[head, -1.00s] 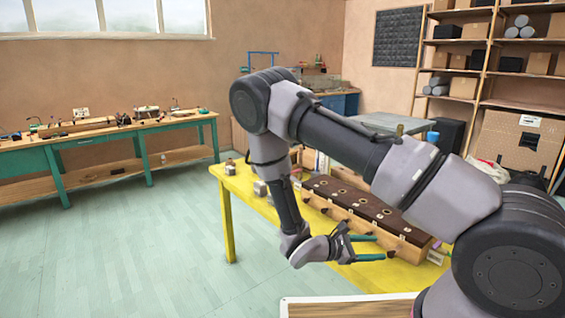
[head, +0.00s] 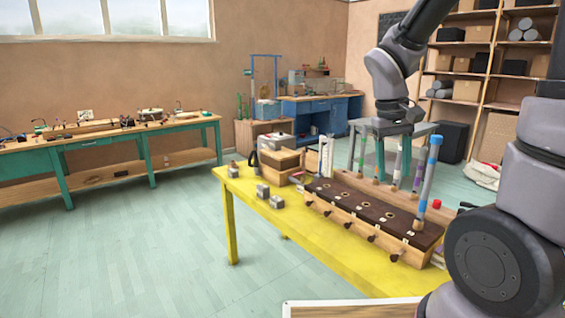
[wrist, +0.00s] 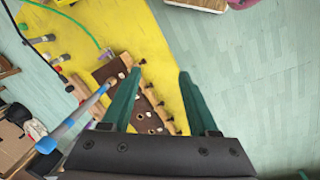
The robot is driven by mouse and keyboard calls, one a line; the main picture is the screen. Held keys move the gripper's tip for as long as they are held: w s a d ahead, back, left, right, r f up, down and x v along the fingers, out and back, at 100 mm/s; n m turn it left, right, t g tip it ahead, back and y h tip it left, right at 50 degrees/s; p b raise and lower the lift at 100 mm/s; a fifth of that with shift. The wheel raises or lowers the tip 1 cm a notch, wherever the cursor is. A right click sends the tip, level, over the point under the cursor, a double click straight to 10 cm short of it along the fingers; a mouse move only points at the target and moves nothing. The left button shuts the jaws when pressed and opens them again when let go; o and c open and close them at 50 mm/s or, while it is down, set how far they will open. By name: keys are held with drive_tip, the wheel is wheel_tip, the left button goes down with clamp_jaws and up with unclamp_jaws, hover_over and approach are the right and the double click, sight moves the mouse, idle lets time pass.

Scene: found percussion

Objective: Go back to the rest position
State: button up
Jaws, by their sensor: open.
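My gripper (wrist: 156,72) is open in the wrist view, with two teal fingers apart and nothing between them. In the head view my arm reaches up and over at the upper right, and the hand hangs above the far side of the yellow table. A dark-topped wooden box (head: 352,203) with a row of holes and pegs along its front lies on the yellow table (head: 300,243). A grey tube with a blue top (head: 428,180) stands upright at the box's right end. It also shows in the wrist view (wrist: 75,121), left of the fingers.
Several thinner coloured tubes stand behind the box. Small grey metal blocks (head: 269,196) and a wooden block stack (head: 279,160) are at the table's left end. A green workbench (head: 100,136) stands by the left wall. Floor between is clear.

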drive_tip(key=s+r+m+t+y, duration=0.2)
drive_tip(key=s+r+t, duration=0.1)
drive_tip(key=r, duration=0.4)
drive_tip(key=s+r+m+t+y, duration=0.2)
drive_tip(key=s+r+m+t, duration=0.1)
drive_tip(key=r, duration=0.5)
drive_tip(key=shift+a+t, duration=0.35)
drive_tip(key=shift+t, duration=0.25)
idle(0.6)
